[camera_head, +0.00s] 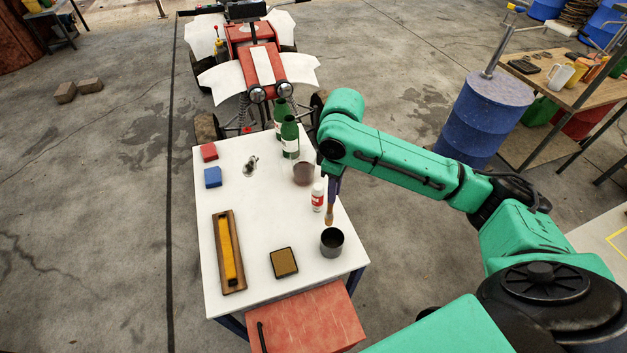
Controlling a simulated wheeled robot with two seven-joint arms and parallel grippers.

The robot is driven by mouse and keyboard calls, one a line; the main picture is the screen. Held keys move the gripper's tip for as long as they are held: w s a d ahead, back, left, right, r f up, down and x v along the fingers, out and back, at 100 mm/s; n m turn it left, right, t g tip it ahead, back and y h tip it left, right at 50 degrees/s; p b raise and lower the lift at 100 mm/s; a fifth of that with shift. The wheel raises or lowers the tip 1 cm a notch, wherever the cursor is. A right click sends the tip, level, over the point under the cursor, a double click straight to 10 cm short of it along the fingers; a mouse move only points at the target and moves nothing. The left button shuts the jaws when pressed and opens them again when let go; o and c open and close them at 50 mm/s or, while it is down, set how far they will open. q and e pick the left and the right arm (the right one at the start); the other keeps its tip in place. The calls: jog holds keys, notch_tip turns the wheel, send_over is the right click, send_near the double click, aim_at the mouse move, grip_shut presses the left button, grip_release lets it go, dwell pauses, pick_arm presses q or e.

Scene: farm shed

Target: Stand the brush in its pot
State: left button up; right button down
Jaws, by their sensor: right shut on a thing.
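The brush (329,214) is held upright by my right gripper (333,182), with its tan end pointing down. The gripper is shut on the brush's upper part, and its fingers are partly hidden by my green arm. A dark grey open pot (332,242) stands on the white table (235,165), just below the brush in the picture. The brush's lower end shows just above the pot's far rim in the picture; I cannot tell its height over the table. My left gripper is not in view.
A white bottle with a red label (317,197) stands close to the brush. A reddish-brown cup (303,173) and green bottles (290,138) are farther back. A brown square block (284,262) lies left of the pot, and a long wooden tray (219,222) farther left.

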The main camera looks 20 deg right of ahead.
jog(key=shift+f, duration=0.25)
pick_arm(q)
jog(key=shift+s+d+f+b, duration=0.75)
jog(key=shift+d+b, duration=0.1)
pick_arm(e)
notch_tip(320, 180, down, 11)
jog(key=s+d, duration=0.1)
jog(key=shift+f, duration=0.2)
jog(key=c, duration=0.7)
grip_release()
